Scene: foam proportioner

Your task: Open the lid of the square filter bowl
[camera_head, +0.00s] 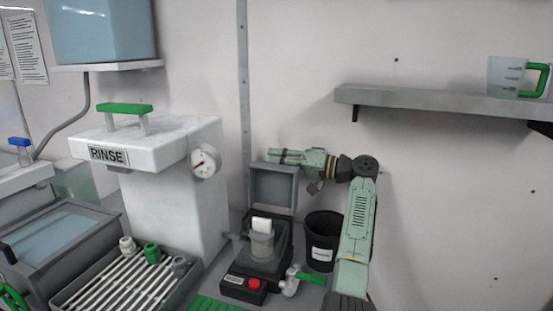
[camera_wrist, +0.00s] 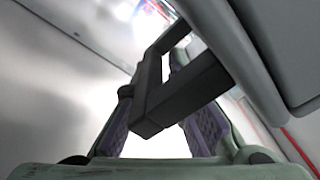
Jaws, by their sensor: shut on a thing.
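The lid (camera_head: 272,190) of the square filter bowl is a grey framed panel that stands raised, roughly upright, at the back of the bowl. The square filter bowl (camera_head: 277,262) is dark grey and open at the top, with a clear round cup and a white block showing at it. My gripper (camera_head: 277,156) is at the lid's top edge. In the wrist view my gripper's purple-padded fingers (camera_wrist: 155,118) are shut on the lid's dark bar handle (camera_wrist: 168,88). The lid's grey surface (camera_wrist: 285,45) fills the upper right there.
A black bin (camera_head: 321,235) stands right of the bowl. A small green-handled valve (camera_head: 292,281) and a box with a red button (camera_head: 245,286) are in front. The white RINSE unit (camera_head: 180,185) stands to the left. A grey shelf (camera_head: 430,101) with a jug is at upper right.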

